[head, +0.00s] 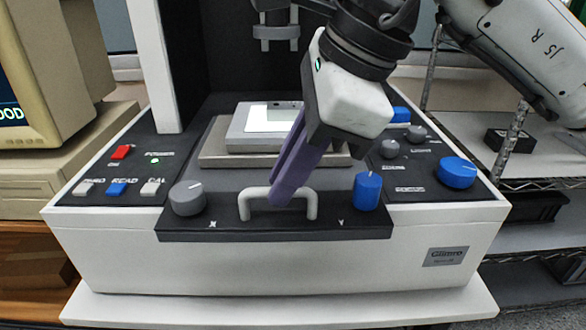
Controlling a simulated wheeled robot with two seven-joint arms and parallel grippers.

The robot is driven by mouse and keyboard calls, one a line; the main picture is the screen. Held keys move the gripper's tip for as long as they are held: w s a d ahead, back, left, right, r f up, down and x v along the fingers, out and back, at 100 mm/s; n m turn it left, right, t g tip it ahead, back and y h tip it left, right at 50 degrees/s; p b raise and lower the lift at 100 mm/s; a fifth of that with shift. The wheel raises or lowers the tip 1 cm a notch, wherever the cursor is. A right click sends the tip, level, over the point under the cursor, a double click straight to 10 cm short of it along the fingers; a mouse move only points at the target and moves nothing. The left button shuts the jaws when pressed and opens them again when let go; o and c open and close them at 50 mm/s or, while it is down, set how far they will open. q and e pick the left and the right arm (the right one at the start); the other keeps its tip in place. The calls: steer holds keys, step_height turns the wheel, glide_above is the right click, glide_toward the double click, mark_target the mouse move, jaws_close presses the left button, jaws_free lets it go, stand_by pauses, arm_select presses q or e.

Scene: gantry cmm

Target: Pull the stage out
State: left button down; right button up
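The stage (225,232) is a dark slab with a front edge at the middle of the white machine. A light grey loop handle (312,204) stands at its front. My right gripper (280,201) reaches down from the upper right, tilted, with its purple fingers at the handle's bar. The fingers cover the middle of the bar. They look close together, but I cannot tell whether they are closed on it. My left gripper is out of view.
A grey knob (187,199) and a blue knob (368,191) flank the handle. A grey plate (213,155) lies on the stage behind. A probe head (276,32) hangs above. A beige monitor (60,75) stands left and a wire shelf (535,172) right.

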steer(key=shift+o, duration=1.4)
steer(key=p+v, duration=0.1)
steer(key=v, duration=0.9)
steer(key=shift+d+r, duration=0.15)
